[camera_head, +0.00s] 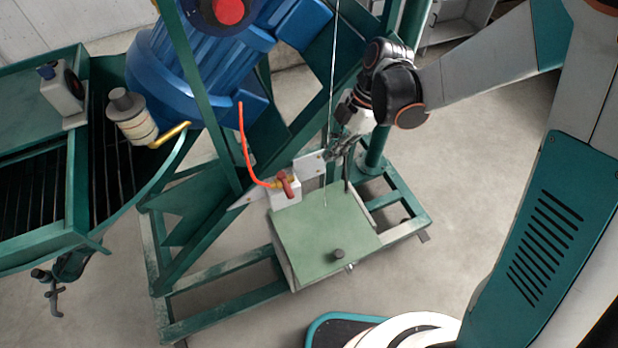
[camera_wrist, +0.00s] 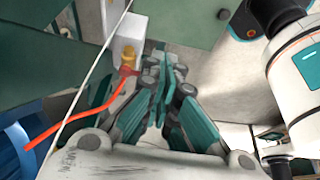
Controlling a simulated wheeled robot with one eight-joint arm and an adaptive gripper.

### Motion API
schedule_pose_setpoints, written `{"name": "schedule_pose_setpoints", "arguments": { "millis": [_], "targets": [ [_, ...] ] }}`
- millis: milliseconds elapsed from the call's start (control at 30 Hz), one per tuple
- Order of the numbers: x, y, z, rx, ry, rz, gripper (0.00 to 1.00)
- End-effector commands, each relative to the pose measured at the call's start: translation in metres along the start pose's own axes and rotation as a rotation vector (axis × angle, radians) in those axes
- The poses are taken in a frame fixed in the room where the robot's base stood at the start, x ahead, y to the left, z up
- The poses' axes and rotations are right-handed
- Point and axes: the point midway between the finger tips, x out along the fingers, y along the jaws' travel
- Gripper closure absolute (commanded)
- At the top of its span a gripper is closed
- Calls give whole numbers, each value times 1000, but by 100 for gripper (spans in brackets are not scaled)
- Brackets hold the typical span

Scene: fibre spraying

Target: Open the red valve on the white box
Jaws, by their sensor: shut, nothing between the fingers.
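The white box (camera_head: 283,197) sits at the back-left corner of the green plate, beside a slanted green beam. The red valve (camera_head: 287,184) is on it, with a brass fitting and an orange hose (camera_head: 245,145) running up from it. In the wrist view the white box (camera_wrist: 127,27) is at upper left, with the red valve (camera_wrist: 127,71) just left of my fingertips. My gripper (camera_head: 332,153) is shut and empty, above and right of the box in the head view. In the wrist view my gripper (camera_wrist: 162,68) looks close to the valve; whether they touch cannot be told.
A green plate (camera_head: 315,232) with a dark knob lies in front of the box. A thin cable (camera_head: 332,70) hangs near my gripper. The blue motor (camera_head: 185,75) and green frame beams stand at left. Open floor (camera_head: 480,150) lies to the right.

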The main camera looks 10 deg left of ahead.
Motion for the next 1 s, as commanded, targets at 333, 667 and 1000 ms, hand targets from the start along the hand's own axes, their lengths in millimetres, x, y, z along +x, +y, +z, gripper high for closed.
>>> {"name": "schedule_pose_setpoints", "arguments": {
  "millis": [333,667,1000],
  "targets": [
    [3,0,0,1,-1,0,100],
    [54,0,1,0,-1,0,100],
    [107,0,-12,-2,-1,-1,100]
  ]
}}
